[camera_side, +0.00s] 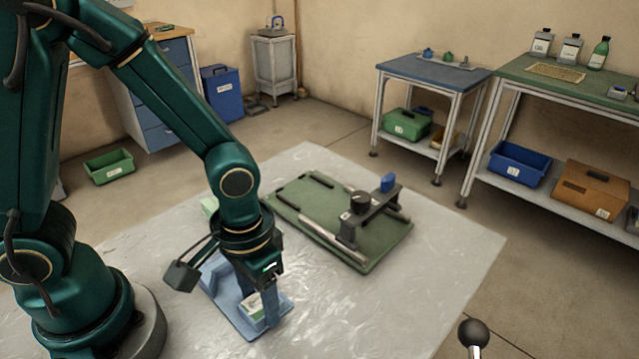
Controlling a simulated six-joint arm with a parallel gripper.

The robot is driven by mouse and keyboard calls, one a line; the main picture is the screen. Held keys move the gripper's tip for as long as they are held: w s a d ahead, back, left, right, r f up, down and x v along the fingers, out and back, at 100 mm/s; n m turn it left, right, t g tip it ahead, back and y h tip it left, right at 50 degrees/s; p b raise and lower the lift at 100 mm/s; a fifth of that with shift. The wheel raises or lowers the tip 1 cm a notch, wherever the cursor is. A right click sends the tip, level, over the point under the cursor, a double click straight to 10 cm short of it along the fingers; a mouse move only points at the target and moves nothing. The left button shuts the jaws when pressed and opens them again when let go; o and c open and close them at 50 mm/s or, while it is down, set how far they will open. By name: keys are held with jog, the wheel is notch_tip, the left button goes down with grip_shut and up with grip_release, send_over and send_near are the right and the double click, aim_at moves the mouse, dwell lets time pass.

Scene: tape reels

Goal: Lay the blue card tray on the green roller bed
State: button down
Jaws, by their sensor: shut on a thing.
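The blue card tray (238,318) lies low on the pale sheet-covered work surface, just in front of my arm. A small white-and-green pack (254,306) sits in it. My gripper (268,308) points down at the tray's right part and is shut on the tray; the exact grip is partly hidden by the gripper and the dark attachment at its left. The green roller bed (318,195) lies flat to the upper right, apart from the tray. It carries metal bars, a dark bridge with a black knob, and a blue lever.
The pale work surface (400,310) is clear right of the tray. A black ball-topped lever (473,333) stands at the front right. Tables and bins are farther back.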

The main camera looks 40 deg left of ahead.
jog(key=shift+c, duration=1.3)
grip_release()
notch_tip(320, 180, up, 12)
notch_tip(320, 180, up, 3)
jog(key=t, duration=0.5)
send_over(223, 293)
jog(key=shift+w+d+f, duration=0.1)
jog(key=shift+o, duration=0.6)
jog(key=shift+t, duration=0.3)
